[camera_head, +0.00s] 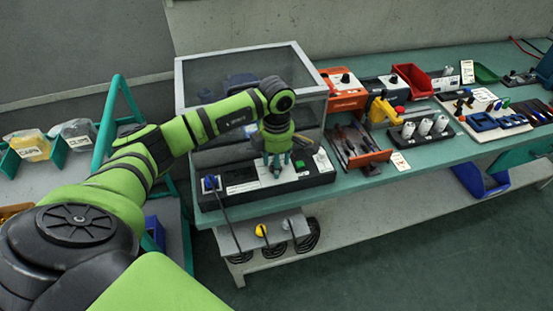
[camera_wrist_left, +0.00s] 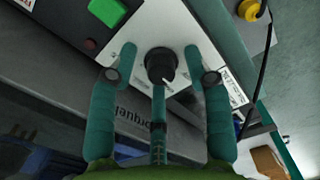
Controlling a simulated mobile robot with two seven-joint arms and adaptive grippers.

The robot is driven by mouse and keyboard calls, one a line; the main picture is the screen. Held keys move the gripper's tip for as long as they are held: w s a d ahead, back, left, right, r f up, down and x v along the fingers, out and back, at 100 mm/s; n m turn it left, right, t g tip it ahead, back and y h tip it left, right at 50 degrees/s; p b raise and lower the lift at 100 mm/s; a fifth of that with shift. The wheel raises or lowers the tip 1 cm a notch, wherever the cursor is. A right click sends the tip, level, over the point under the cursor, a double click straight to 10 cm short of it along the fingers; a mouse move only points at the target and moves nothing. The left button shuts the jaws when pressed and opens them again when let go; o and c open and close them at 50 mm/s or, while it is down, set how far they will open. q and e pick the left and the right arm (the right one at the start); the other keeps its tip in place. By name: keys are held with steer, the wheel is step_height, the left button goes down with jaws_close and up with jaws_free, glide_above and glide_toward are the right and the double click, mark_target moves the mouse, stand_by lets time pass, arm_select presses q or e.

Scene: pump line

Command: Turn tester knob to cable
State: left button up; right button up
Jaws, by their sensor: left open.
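The tester (camera_head: 240,187) is a low black box with white panels at the front left of the bench. Its black round knob (camera_wrist_left: 161,63) sits on a white plate in the left wrist view, with a short white mark at its lower right edge. My left gripper (camera_head: 277,166) points down over the tester and hides the knob in the head view. In the left wrist view its teal fingers (camera_wrist_left: 159,62) are open, spread on either side of the knob, with a third finger below it. Whether they touch it I cannot tell. My right gripper is out of view.
A mesh-sided enclosure (camera_head: 205,75) stands behind the tester. A green button (camera_wrist_left: 107,12) and a red one (camera_wrist_left: 90,44) lie near the knob. A blue plug (camera_head: 211,183) with black cable is at the tester's left end. A yellow plug (camera_head: 261,230) sits below the bench edge.

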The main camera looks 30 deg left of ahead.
arm_select(q)
jaws_close()
